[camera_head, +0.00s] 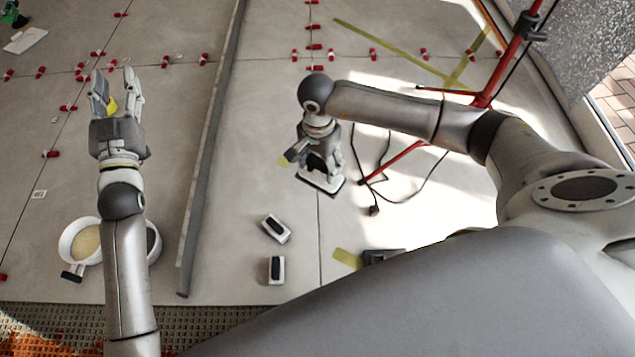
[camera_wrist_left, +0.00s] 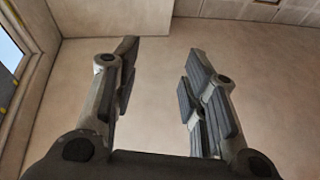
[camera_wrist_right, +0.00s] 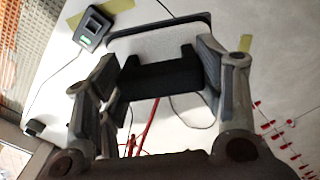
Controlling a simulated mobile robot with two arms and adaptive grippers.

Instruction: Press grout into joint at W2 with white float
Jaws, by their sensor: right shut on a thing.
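My right gripper (camera_head: 320,160) is shut on the dark handle of a white float (camera_head: 322,184), near the middle of the head view. In the right wrist view the float's pale plate (camera_wrist_right: 160,42) and black handle (camera_wrist_right: 160,74) show between the fingers. The plate lies at or just above the floor; I cannot tell whether it touches. My left gripper (camera_head: 116,84) is open and empty at the left, and in the left wrist view (camera_wrist_left: 160,85) only bare walls show between its fingers. A small white tag (camera_head: 39,194) lies on the tiles; its lettering is too small to read.
A long grey straightedge (camera_head: 209,145) lies between the grippers. Red levelling clips (camera_head: 68,108) line several joints. Two small white blocks with dark tops (camera_head: 276,229) (camera_head: 276,270), a white bucket (camera_head: 70,240) and a red stand (camera_head: 497,75) with a cable are nearby.

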